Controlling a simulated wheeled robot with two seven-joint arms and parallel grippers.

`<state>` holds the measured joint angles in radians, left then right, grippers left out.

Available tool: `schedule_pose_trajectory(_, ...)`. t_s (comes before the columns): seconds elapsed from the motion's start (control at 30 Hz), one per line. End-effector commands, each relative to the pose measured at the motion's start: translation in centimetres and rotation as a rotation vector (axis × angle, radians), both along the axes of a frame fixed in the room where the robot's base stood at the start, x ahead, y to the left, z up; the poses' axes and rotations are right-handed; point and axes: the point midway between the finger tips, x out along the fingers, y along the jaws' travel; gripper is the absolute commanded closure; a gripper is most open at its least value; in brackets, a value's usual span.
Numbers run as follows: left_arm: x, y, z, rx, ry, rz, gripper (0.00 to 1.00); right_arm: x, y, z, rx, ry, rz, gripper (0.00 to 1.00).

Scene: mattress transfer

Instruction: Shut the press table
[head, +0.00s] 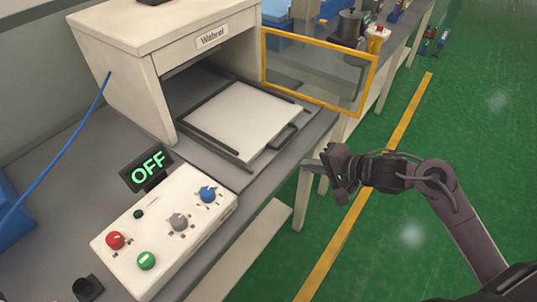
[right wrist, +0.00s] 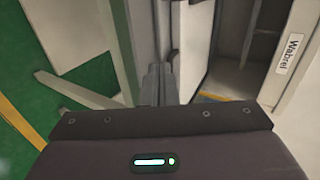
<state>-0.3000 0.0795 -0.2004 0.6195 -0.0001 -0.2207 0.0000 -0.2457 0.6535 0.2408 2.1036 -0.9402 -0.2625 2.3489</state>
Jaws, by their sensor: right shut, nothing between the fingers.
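The press table (head: 243,118), a pale flat plate with a dark handle (head: 285,137) at its front edge, is slid out of the white press housing (head: 130,75). My right gripper (head: 310,164) is shut and empty. It is beside the bench's front edge, just right of and below the handle in the head view, apparently apart from it. In the right wrist view the closed fingers (right wrist: 160,82) point toward the bench edge, and the press label (right wrist: 292,54) shows at the upper right. My left gripper is not in view.
A control box (head: 165,225) with knobs and buttons stands on the bench, with a lit OFF sign (head: 148,168) behind it. A yellow-framed clear panel (head: 318,75) stands right of the press. The green floor (head: 465,110) at right is mostly open.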

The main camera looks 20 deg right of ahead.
Motion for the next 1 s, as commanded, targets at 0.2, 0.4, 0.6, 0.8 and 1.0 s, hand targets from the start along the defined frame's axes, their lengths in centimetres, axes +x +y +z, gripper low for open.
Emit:
schedule_pose_trajectory(0.2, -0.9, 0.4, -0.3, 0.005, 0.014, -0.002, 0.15, 0.4, 1.3, 0.6, 0.018, 0.011, 0.003, 1.0)
schedule_pose_trajectory(0.4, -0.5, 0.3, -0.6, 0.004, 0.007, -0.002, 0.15, 3.1, 3.3, -1.4, 0.02, 0.01, 0.002, 1.0)
schedule_pose_trajectory(0.6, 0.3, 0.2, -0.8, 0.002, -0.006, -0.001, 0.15, 6.0, 5.6, -3.5, 0.02, 0.011, 0.001, 1.0)
schedule_pose_trajectory(0.8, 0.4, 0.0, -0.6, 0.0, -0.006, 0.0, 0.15, 8.4, 7.5, -3.7, 0.017, 0.01, 0.002, 1.0)
schedule_pose_trajectory(1.0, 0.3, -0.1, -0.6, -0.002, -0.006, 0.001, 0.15, 9.4, 8.3, -3.8, 0.016, 0.011, 0.002, 1.0)
